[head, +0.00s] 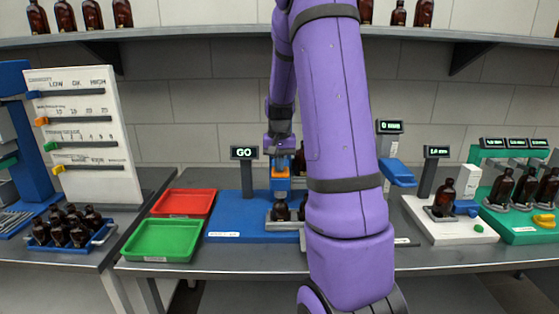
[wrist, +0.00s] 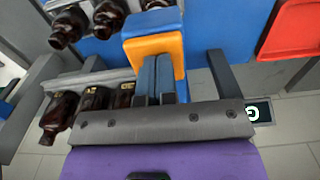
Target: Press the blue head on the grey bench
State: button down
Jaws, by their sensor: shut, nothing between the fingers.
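In the head view, a blue head (head: 280,184) with an orange upper part (head: 280,173) stands over the blue base (head: 228,228) at the middle of the grey bench (head: 150,268). In the wrist view, the blue part (wrist: 152,22) shows beside the orange part (wrist: 150,46). My gripper (head: 281,158) is shut and empty, right at the orange part. Its fingertips (wrist: 157,62) overlap the orange part in the wrist view; I cannot tell whether they touch. A dark bottle (head: 281,209) stands below the head. My arm hides the base's right side.
A GO display (head: 244,153) stands left of the head. A red tray (head: 184,203) and a green tray (head: 160,239) lie further left. A white station (head: 450,229) with a bottle is at the right. A shelf (head: 190,38) with bottles runs along the wall.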

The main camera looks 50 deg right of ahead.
jog(key=shift+s+a+f, duration=0.1)
jog(key=shift+f, duration=0.15)
notch_tip(320, 180, up, 14)
jog(key=shift+r, duration=0.25)
dwell(0.7)
jog(key=s+a+r+n+t, duration=0.1)
jog(key=a+r, duration=0.1)
jog(key=a, duration=0.3)
jog(key=s+a+r+n+t, duration=0.1)
jog(key=s+a+r+n, duration=0.1)
jog(key=a, duration=0.4)
jog(key=s+a+f+n+t, duration=0.2)
jog(key=s+a+n, duration=0.5)
jog(key=s+a, duration=0.9)
jog(key=a+t, duration=0.1)
jog(key=a, duration=0.2)
jog(key=shift+a, duration=0.35)
dwell(0.8)
